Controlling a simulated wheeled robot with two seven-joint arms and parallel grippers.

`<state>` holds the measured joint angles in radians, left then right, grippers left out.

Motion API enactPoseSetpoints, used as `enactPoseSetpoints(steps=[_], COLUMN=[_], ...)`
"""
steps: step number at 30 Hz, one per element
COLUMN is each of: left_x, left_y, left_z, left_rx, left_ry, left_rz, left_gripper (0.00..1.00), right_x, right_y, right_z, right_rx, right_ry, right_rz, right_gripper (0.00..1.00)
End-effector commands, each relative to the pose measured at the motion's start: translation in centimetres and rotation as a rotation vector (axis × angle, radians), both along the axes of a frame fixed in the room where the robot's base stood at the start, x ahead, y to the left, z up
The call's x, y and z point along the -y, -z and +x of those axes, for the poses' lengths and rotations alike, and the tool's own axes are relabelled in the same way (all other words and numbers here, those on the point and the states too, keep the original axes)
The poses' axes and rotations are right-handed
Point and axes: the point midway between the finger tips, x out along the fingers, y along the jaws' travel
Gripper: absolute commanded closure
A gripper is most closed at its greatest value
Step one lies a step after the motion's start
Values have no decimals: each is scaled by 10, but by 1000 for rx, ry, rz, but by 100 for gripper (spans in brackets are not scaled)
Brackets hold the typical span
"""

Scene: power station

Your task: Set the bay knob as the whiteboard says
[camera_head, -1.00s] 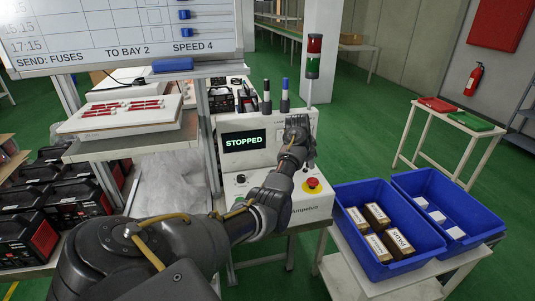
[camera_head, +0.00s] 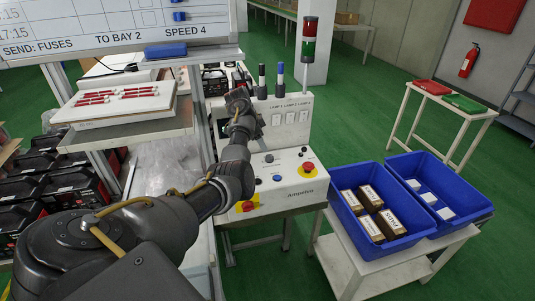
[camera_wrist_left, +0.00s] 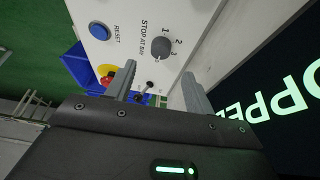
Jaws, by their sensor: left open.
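The whiteboard (camera_head: 110,40) reads "SEND: FUSES TO BAY 2 SPEED 4". The bay knob (camera_wrist_left: 160,48) is a dark round knob labelled "STOP AT BAY", with 1, 2 and 3 around it; I cannot tell where it points. It shows small on the sloped panel in the head view (camera_head: 268,158). My left gripper (camera_head: 238,94) is in front of the console's upright face, above and left of the knob. In the left wrist view its fingers (camera_wrist_left: 160,85) are apart and empty, with the knob beyond them. My right gripper is not in view.
My arm hides most of the screen (camera_wrist_left: 295,105). Blue bins (camera_head: 380,235) stand right; a tray of fuses (camera_head: 115,104) stands left.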

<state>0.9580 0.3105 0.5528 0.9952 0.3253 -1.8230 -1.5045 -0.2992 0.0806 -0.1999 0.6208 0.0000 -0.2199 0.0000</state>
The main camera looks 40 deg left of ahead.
Motion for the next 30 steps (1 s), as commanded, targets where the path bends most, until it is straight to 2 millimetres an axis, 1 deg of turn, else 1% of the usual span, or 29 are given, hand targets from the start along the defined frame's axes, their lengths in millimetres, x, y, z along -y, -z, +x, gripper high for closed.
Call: enactPoseSetpoints(steps=[1,6,9,12,17,24,25,30], left_x=[3,10,13,15,17,17,17,17], left_y=[8,37,52,61,69,70,70,69], left_z=[3,13,17,21,24,24,24,24], left_rx=[-3,-2,-3,0,1,0,0,0], left_ry=[1,1,0,-1,0,0,0,0], left_rz=[-4,-3,-4,-2,-1,0,0,0], left_gripper=[47,47,47,47,47,47,48,70], right_x=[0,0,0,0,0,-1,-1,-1], right_y=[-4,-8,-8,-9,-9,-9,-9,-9], right_z=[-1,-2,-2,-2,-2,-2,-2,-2], right_rx=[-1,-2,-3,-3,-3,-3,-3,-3], right_ry=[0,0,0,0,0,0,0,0], right_rz=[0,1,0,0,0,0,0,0], right_gripper=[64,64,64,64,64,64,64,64])
